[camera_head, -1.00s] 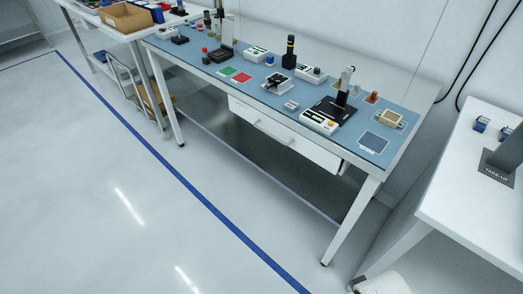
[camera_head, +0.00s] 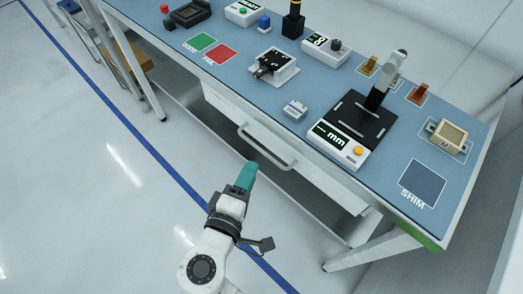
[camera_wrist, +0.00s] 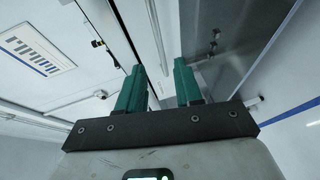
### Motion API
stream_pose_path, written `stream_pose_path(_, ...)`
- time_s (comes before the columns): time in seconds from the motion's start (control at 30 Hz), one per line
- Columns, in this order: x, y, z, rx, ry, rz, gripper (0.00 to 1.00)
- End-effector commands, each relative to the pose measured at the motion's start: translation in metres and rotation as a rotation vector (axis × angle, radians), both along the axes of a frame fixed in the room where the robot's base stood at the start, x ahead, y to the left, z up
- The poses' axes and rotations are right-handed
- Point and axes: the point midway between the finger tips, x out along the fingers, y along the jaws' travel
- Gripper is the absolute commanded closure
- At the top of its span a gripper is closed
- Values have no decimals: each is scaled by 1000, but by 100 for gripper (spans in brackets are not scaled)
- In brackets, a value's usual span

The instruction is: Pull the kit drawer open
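The kit drawer (camera_head: 320,178) is a white front under the blue-topped workbench, and it looks shut. Its pale bar handle (camera_head: 266,152) stands out from the middle of the front. My gripper (camera_head: 250,168) has teal fingers and is just in front of the handle, at its lower left in the head view. I cannot tell from there whether it touches the handle. In the wrist view my gripper (camera_wrist: 157,73) shows two teal fingers apart, with nothing clearly held between them.
The workbench top (camera_head: 240,85) carries a gauge with a screen (camera_head: 340,143), a small white block (camera_head: 295,109) and a wooden box (camera_head: 447,137). A grey shelf lies below the drawer. A table leg (camera_head: 375,248) stands at the right. The floor in front is clear.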

Motion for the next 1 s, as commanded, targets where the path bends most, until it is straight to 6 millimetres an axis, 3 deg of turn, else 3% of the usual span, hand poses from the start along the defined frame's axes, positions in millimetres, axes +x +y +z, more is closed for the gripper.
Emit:
stream_pose_path(0.2, 40, -12, -8, 0, 0, -5, 65)
stream_pose_path(0.4, 63, -18, -13, -1, 2, -5, 65)
stream_pose_path(0.83, 71, -20, -14, 2, 2, -3, 65)
stream_pose_path(1.0, 71, -20, -14, 2, 2, -3, 81)
